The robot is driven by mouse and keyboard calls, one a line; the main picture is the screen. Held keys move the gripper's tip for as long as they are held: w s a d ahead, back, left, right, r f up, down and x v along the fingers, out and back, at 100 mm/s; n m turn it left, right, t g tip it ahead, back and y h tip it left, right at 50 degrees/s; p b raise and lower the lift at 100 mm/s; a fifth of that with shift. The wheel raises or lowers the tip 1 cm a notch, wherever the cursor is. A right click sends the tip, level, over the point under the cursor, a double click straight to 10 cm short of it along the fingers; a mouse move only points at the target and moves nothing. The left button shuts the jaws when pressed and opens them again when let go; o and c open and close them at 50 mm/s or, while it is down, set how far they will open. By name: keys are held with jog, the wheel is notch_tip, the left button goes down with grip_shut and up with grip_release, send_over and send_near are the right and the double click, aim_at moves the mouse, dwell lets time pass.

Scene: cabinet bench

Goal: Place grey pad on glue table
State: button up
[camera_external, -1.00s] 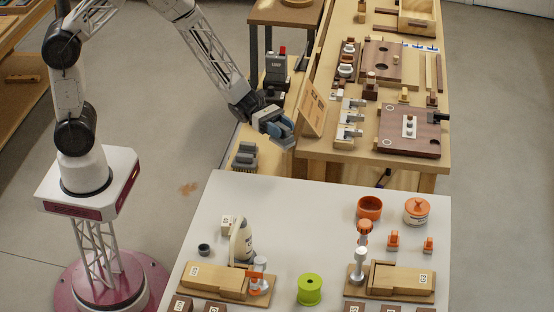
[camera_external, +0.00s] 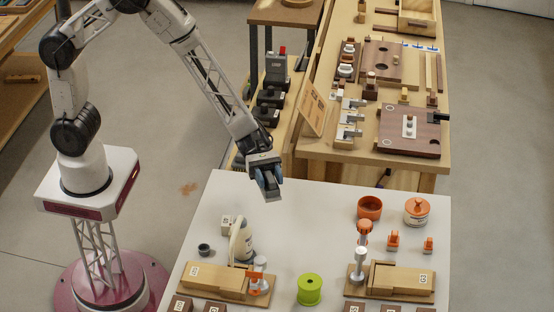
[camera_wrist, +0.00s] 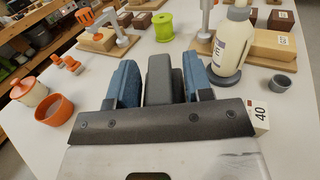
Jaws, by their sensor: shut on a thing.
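My gripper (camera_external: 266,184) hangs over the far left edge of the white glue table (camera_external: 320,215). Its blue fingers are shut on the grey pad (camera_external: 272,196), which shows below the fingertips. In the wrist view the pad (camera_wrist: 165,80) is a dark grey block squeezed between the two blue fingers. The pad appears to be above the tabletop and apart from it; its underside is hidden. The white glue bottle (camera_external: 242,240) stands on the table nearer the camera, and also shows in the wrist view (camera_wrist: 232,45).
The table holds a grey cup (camera_external: 204,250), a white block marked 40 (camera_wrist: 262,114), a green spool (camera_external: 310,289), wooden clamp fixtures (camera_external: 215,281), an orange bowl (camera_external: 369,208) and an orange-lidded jar (camera_external: 417,211). The middle of the tabletop is clear. A wooden bench (camera_external: 340,155) stands behind.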

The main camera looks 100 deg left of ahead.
jog(key=d+f+m+g, duration=0.1)
jog(key=d+f, duration=0.4)
jog(key=shift+s+h, duration=0.3)
jog(key=shift+s, duration=0.15)
jog(key=shift+w, duration=0.1)
jog(key=w+d, duration=0.1)
jog(key=w, duration=0.4)
jog(key=w+d+f, duration=0.1)
jog(key=w+d, duration=0.1)
jog(key=w, duration=0.3)
jog(key=w+d, duration=0.1)
jog(key=w, duration=0.4)
jog(key=shift+w+d+f, duration=0.15)
jog(key=shift+f, duration=0.05)
jog(key=shift+f, duration=1.8)
jog(key=shift+f, duration=0.15)
